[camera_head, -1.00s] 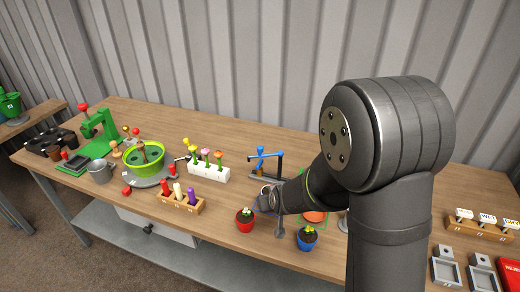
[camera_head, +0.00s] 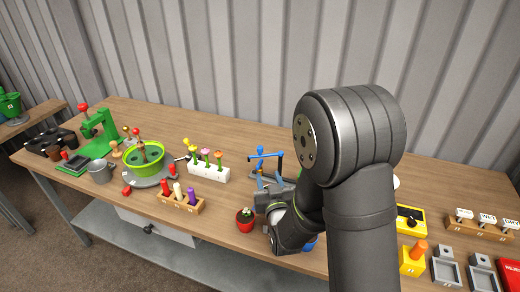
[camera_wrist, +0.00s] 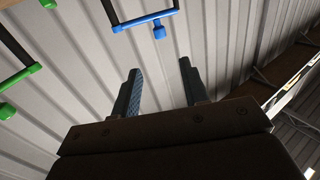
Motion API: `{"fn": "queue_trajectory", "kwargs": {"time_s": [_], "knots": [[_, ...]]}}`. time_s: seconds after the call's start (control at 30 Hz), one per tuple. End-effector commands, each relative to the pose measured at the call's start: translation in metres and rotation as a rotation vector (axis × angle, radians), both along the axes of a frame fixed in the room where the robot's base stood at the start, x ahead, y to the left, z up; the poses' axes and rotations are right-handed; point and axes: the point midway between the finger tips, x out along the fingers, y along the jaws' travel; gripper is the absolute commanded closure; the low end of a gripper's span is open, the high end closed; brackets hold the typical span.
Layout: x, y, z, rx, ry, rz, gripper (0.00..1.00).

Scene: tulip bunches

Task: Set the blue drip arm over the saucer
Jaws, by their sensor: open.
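The blue drip arm (camera_head: 262,154) stands on its post near the back middle of the table. In the wrist view it (camera_wrist: 145,21) crosses the top, with a blue knob hanging from it. My gripper (camera_wrist: 160,76) is open and empty; its two fingers point toward the blue arm and stay apart from it. In the head view my gripper (camera_head: 268,186) is low, just in front of the drip stand. I cannot make out the saucer; my arm covers that part of the table.
A green drip arm (camera_wrist: 18,78) shows at the left of the wrist view. A red flowerpot (camera_head: 245,221) stands left of my wrist. A blue pot is mostly hidden behind my arm. A white flower rack (camera_head: 209,173) is to the left, and yellow boxes (camera_head: 412,261) to the right.

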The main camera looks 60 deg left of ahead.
Motion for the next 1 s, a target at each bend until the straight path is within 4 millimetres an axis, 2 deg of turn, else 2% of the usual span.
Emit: {"fn": "queue_trajectory", "kwargs": {"time_s": [0.4, 0.6, 0.8, 1.0], "knots": [[0.024, 0.088, 0.000, 0.000, -0.001, 0.000, 0.59], [0.034, 0.124, 0.000, -0.001, -0.001, 0.000, 0.59], [0.039, 0.145, -0.001, -0.003, 0.000, 0.000, 0.59], [0.041, 0.151, 0.000, -0.002, 0.000, 0.000, 0.59]]}}
